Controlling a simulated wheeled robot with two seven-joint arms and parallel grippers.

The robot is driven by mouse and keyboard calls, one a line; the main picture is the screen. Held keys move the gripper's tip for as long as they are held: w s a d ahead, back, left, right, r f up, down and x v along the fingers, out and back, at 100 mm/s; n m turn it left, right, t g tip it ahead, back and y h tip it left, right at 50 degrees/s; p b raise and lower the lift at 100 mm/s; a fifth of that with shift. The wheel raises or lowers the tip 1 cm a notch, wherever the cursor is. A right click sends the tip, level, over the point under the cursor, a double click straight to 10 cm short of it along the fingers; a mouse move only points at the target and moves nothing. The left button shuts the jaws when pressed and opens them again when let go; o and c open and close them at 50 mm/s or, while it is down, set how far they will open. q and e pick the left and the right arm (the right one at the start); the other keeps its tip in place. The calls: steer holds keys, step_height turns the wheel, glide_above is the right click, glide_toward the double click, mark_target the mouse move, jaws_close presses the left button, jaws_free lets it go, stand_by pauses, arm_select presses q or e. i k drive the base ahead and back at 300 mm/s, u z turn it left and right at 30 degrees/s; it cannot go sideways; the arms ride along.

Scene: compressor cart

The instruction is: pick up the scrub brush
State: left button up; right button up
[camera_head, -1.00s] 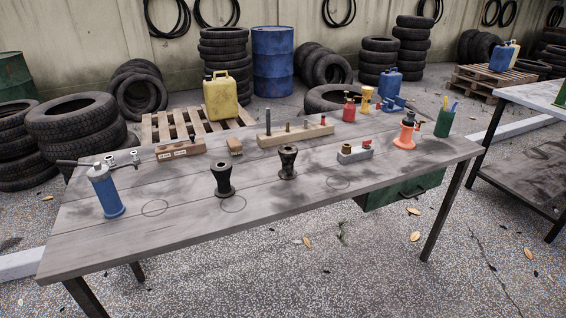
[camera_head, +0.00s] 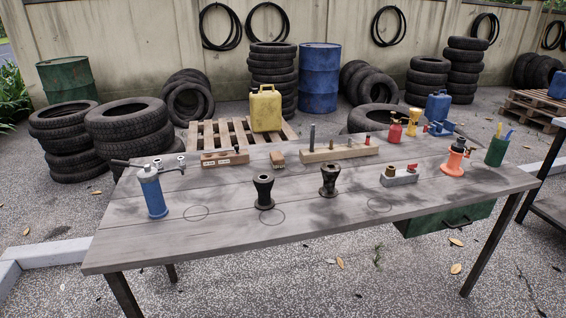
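The scrub brush (camera_head: 277,159) appears to be the small tan wooden block with a bristly look on the grey wooden table (camera_head: 330,213). It lies toward the back of the table, between a wooden block with fittings (camera_head: 225,157) on its left and a longer wooden rack with pegs (camera_head: 340,151) on its right. It stands apart from both. Neither of my grippers is in view.
In front of the brush stand two dark flared fittings (camera_head: 263,192) (camera_head: 329,180). A blue cylinder tool (camera_head: 153,192) stands at the table's left. An orange jack-like tool (camera_head: 455,158) and a green cup (camera_head: 497,151) stand at the right. The table's front middle is mostly clear.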

mark_target(277, 158)
steer(key=z, duration=0.5)
steer(key=i, duration=0.85)
steer(key=z, duration=0.2)
